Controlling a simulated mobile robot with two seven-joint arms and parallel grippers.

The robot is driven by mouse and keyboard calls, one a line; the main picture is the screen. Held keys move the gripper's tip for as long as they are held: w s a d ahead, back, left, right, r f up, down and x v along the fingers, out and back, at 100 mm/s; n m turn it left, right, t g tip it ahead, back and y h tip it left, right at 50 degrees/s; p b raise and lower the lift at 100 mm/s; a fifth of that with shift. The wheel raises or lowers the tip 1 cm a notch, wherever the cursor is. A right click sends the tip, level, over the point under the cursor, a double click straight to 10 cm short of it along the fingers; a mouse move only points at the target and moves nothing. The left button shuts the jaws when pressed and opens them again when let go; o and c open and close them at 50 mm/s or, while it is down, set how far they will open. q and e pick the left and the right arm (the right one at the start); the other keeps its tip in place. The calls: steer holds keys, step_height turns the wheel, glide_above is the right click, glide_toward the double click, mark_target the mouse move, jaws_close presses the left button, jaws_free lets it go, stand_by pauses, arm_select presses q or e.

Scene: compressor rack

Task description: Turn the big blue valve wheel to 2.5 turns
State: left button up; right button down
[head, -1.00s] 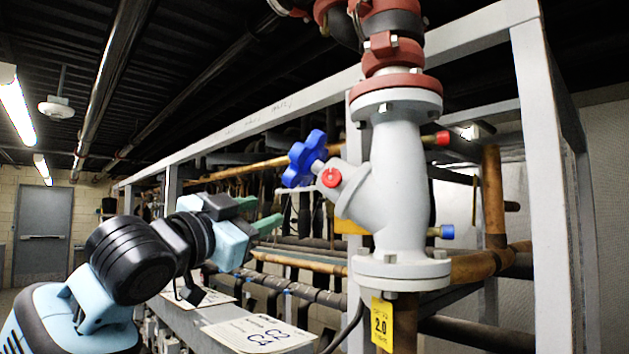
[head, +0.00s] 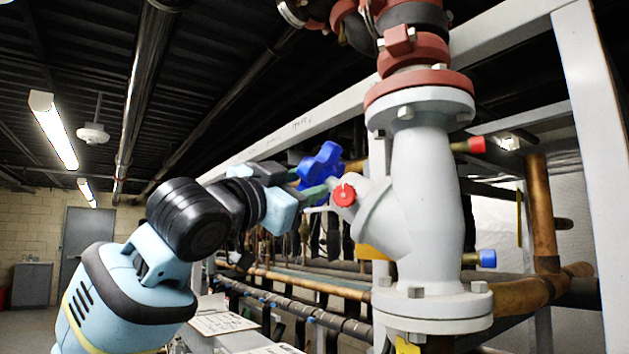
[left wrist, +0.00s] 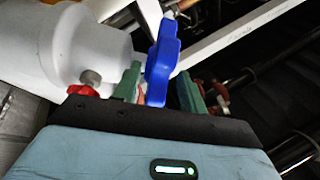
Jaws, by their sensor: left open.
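The big blue valve wheel (head: 320,165) is a lobed knob on the angled stem of the grey valve body (head: 425,190). My left gripper (head: 310,190) is at the wheel, coming from its lower left. In the left wrist view the blue wheel (left wrist: 162,62) stands edge-on between the two green fingers of my open left gripper (left wrist: 158,88). A gap shows on the right side of the wheel; the left finger is close to it, and I cannot tell whether it touches. My right gripper is not in view.
A small red cap (head: 344,195) sits on the valve beside the wheel. A red-ended stub (head: 470,146) and a blue-ended stub (head: 485,258) stick out at the right. A grey frame post (head: 592,150) stands at the far right. Copper pipes (head: 310,283) run behind.

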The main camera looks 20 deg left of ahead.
mark_target(308, 183)
arm_select(q)
steer(key=shift+x, duration=1.85)
jaws_close()
